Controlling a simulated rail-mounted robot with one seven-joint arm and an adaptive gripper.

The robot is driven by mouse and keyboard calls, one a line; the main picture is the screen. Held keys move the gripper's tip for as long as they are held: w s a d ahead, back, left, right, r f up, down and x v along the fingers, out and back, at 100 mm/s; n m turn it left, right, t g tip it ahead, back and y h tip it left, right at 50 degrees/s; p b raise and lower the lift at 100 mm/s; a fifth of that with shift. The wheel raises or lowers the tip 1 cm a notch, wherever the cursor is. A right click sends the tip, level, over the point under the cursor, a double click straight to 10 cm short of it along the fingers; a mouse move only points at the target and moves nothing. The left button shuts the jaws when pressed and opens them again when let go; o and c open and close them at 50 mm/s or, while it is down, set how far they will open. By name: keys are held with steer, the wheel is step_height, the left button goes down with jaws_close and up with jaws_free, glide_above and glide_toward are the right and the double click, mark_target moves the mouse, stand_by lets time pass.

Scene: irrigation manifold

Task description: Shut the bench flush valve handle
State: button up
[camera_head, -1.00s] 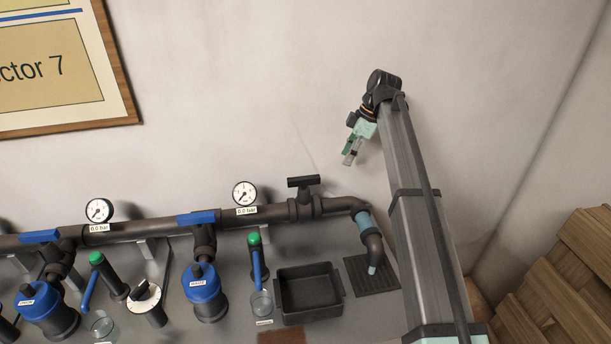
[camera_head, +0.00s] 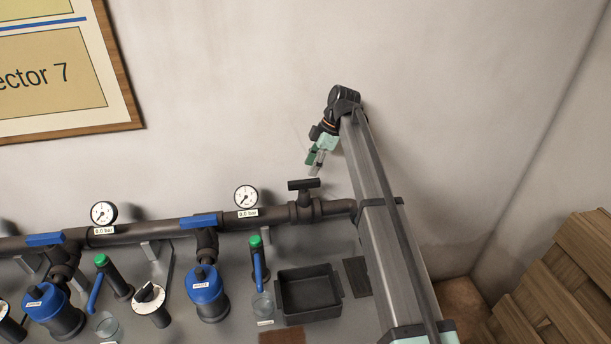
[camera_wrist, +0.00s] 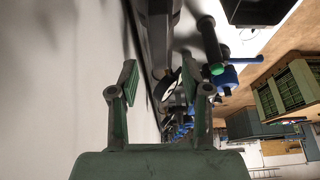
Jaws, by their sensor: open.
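A black T-shaped valve handle (camera_head: 304,184) stands on a short stem above the right part of the dark pipe (camera_head: 270,216). It looks like the flush valve handle, with its bar lying roughly along the pipe. My gripper (camera_head: 314,164) is open and empty, just above and slightly right of the handle in the head view, with its fingers pointing down. A gap seems to show between them, but the depth is unclear. I cannot clearly identify the handle there.
A black tray (camera_head: 309,292), a green-topped post (camera_head: 256,243) and blue-capped filters (camera_head: 205,288) stand on the bench. The wall is close behind. Wooden crates (camera_head: 560,280) are at right.

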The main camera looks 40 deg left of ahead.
mark_target(304, 181)
steer(key=shift+p+x, duration=0.6)
steer(key=shift+x, duration=2.4)
jaws_close()
